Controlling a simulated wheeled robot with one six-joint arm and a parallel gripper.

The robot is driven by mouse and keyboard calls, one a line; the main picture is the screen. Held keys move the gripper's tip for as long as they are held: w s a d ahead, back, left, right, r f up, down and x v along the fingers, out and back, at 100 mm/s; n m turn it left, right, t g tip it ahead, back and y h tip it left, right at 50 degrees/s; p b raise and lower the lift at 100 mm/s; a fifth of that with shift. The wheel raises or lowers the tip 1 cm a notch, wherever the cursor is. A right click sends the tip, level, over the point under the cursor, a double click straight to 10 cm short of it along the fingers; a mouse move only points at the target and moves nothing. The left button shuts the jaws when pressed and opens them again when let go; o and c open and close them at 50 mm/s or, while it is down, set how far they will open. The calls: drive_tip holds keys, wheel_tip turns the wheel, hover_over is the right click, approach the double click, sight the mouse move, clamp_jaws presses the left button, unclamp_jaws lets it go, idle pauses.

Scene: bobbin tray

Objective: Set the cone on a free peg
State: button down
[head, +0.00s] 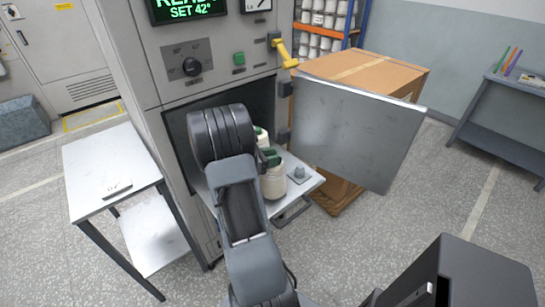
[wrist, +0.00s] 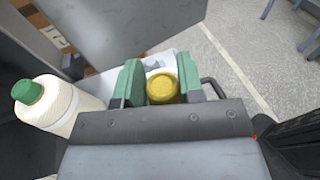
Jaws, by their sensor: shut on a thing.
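My gripper (wrist: 161,84) has its green-padded fingers closed around the yellow top of a cone (wrist: 162,87). In the head view the cream body of this cone (head: 273,184) shows below my gripper, over the pulled-out tray (head: 312,184); I cannot tell whether it touches the tray. A grey peg (head: 298,173) stands bare on the tray, right of the held cone. Another cream cone with a green top (wrist: 45,103) stands to the left in the wrist view; in the head view it is mostly hidden behind my arm.
The open metal door (head: 352,130) stands close to the right of the tray, with a cardboard box (head: 375,72) behind it. The tray's handle (head: 292,213) sticks out in front. A metal side table (head: 105,165) stands left of the machine.

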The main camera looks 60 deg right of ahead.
drive_tip(key=shift+f+b, duration=0.3)
drive_tip(key=shift+f, duration=0.2)
drive_tip(key=c, duration=0.7)
unclamp_jaws()
drive_tip(key=shift+o, duration=0.2)
wheel_tip(320, 180, up, 3)
drive_tip(key=shift+f, duration=0.1)
drive_tip(key=s+a+r, duration=0.8)
drive_tip(key=a+r, duration=0.2)
drive_tip(key=a, duration=0.1)
drive_tip(key=shift+a+p, duration=0.2)
drive_tip(key=shift+p, duration=0.2)
drive_tip(key=shift+s+r, duration=0.1)
